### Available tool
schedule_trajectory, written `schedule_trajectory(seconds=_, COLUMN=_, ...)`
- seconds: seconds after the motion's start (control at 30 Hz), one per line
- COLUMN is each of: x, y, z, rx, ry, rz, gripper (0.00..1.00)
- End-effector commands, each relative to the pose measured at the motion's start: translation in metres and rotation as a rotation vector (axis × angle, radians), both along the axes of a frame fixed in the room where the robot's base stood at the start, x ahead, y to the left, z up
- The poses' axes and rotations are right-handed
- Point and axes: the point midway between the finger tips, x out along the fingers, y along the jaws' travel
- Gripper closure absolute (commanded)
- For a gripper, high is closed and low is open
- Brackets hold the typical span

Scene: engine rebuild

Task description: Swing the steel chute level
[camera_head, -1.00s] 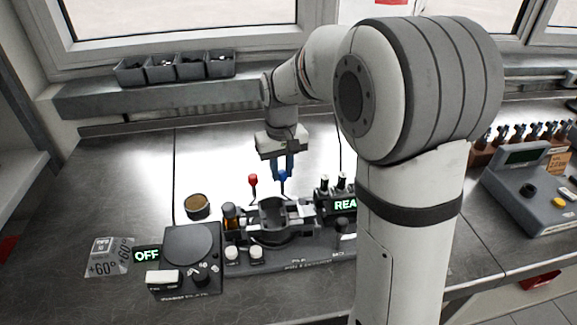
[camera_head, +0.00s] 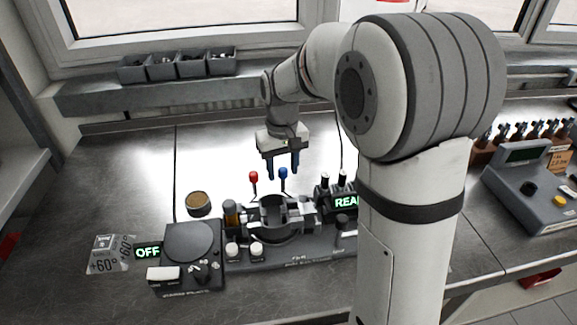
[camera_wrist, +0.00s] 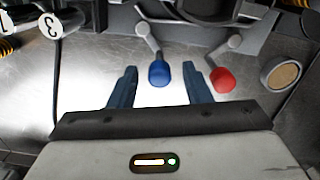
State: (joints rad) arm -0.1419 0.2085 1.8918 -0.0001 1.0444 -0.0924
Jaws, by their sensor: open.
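My gripper (camera_head: 283,170) is open above the fixture (camera_head: 268,228), behind it in the head view. A lever with a blue knob (camera_head: 283,173) stands at the fixture's back. In the wrist view the blue knob (camera_wrist: 159,74) appears between my open fingers (camera_wrist: 159,80), with a gap on each side; its depth relative to the fingertips is unclear. A lever with a red knob (camera_head: 253,176) stands to its left; in the wrist view the red knob (camera_wrist: 223,80) is right of my fingers. I cannot tell which metal part is the steel chute.
A round dark plate unit (camera_head: 190,240) with an OFF display stands left of the fixture. A round tin (camera_head: 199,203) lies behind it. A lit display (camera_head: 346,202) stands to the right, partly hidden by my arm. Bins (camera_head: 178,64) sit on the back shelf.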

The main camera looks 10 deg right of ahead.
Motion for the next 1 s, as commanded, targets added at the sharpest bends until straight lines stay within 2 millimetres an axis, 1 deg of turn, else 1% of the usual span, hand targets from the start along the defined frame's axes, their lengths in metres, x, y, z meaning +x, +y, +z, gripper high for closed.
schedule_trajectory(seconds=0.07, x=0.0, y=0.0, z=0.001, rx=0.0, ry=-0.002, rz=0.0, gripper=0.56)
schedule_trajectory(seconds=0.17, x=0.001, y=0.0, z=0.008, rx=0.001, ry=-0.004, rz=0.0, gripper=0.56)
schedule_trajectory(seconds=0.27, x=0.001, y=0.0, z=0.023, rx=0.001, ry=-0.006, rz=0.0, gripper=0.56)
schedule_trajectory(seconds=0.4, x=0.001, y=0.0, z=0.048, rx=0.001, ry=-0.005, rz=0.0, gripper=0.56)
schedule_trajectory(seconds=0.5, x=0.001, y=0.0, z=0.063, rx=0.001, ry=-0.003, rz=0.0, gripper=0.56)
schedule_trajectory(seconds=0.6, x=0.001, y=0.0, z=0.073, rx=0.0, ry=-0.002, rz=0.0, gripper=0.56)
schedule_trajectory(seconds=0.73, x=0.0, y=0.0, z=0.078, rx=0.0, ry=0.0, rz=0.0, gripper=0.56)
schedule_trajectory(seconds=1.0, x=0.0, y=0.0, z=0.078, rx=0.0, ry=0.0, rz=0.0, gripper=0.56)
